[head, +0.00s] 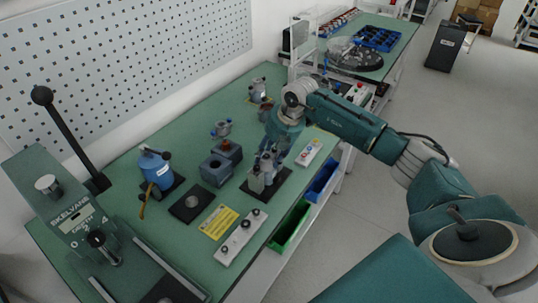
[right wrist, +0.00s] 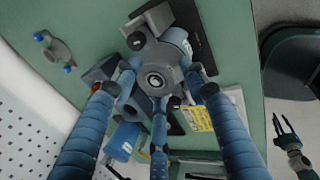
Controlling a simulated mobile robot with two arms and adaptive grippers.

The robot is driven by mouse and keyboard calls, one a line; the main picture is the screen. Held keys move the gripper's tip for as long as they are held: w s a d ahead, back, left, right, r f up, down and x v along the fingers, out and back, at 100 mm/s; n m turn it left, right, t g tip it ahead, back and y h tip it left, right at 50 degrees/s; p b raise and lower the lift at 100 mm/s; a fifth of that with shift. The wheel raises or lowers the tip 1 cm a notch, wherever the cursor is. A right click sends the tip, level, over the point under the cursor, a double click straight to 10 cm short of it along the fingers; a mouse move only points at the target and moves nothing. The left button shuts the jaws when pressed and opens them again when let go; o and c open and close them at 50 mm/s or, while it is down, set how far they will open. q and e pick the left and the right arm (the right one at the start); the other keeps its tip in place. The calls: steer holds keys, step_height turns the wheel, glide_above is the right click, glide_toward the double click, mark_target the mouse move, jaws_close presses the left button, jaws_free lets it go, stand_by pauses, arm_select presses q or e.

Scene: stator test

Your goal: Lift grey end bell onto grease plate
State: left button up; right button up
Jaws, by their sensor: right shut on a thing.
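My right gripper (head: 267,158) is shut on the grey end bell, holding it over the right part of the green bench. In the right wrist view its three blue fingers (right wrist: 157,95) surround the end bell (right wrist: 155,78), a grey round part with a central hub and short arms. In the head view the fingers largely hide it. A black square plate with a round dark pad (head: 191,203), apparently the grease plate, lies on the bench to the left, with nothing on it. My left gripper (right wrist: 283,122) shows only in the right wrist view, low at the right, fingers apart and empty.
Under the right gripper is a black base (head: 283,187) with grey cylinders. Grey blocks (head: 215,170), a blue can (head: 156,170), a yellow label (head: 219,222) and a white button strip (head: 241,238) surround the plate. A lever press (head: 75,215) stands at the left.

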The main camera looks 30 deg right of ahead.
steer(key=shift+w+r, duration=0.15)
steer(key=shift+r, duration=0.1)
steer(key=shift+a+r+p, duration=0.1)
steer(key=shift+r+p, duration=0.9)
steer(key=shift+r, duration=0.25)
steer(key=shift+r+p, duration=1.2)
steer(key=shift+r, duration=0.5)
